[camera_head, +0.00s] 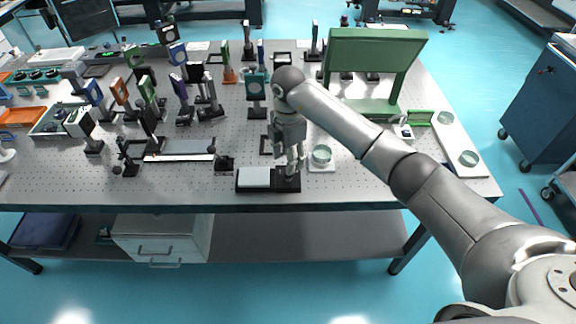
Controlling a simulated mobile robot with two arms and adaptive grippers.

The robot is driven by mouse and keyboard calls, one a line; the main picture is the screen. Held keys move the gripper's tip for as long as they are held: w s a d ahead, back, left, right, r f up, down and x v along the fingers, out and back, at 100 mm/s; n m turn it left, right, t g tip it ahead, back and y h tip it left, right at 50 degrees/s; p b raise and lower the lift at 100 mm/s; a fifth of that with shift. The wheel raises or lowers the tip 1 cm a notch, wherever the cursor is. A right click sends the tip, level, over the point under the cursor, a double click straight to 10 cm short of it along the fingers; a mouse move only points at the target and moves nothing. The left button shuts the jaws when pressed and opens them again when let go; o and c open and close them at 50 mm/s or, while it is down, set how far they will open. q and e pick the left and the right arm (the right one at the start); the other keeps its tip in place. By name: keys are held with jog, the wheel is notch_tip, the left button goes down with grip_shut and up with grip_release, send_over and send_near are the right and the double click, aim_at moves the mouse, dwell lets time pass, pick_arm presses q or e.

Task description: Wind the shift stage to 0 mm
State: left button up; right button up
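A low black stage with a pale flat plate (255,177) lies at the front edge of the optical table; it looks like the shift stage. My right gripper (293,170) points down over the right end of this stage, at its dark end block (287,185). The fingers are small and overlap the block, so I cannot tell whether they touch it or are closed on anything. No scale reading or knob can be made out. My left gripper is not in view.
A white pad with a round glass dish (321,155) sits just right of my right gripper. A long rail (180,157) lies to the left. Several mounted optics crowd the left of the perforated table (60,180). A green frame (375,40) stands behind my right arm.

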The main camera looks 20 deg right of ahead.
jog(key=shift+f+p, duration=0.4)
jog(key=shift+f, duration=2.25)
jog(key=c, duration=1.1)
jog(key=shift+o, duration=0.2)
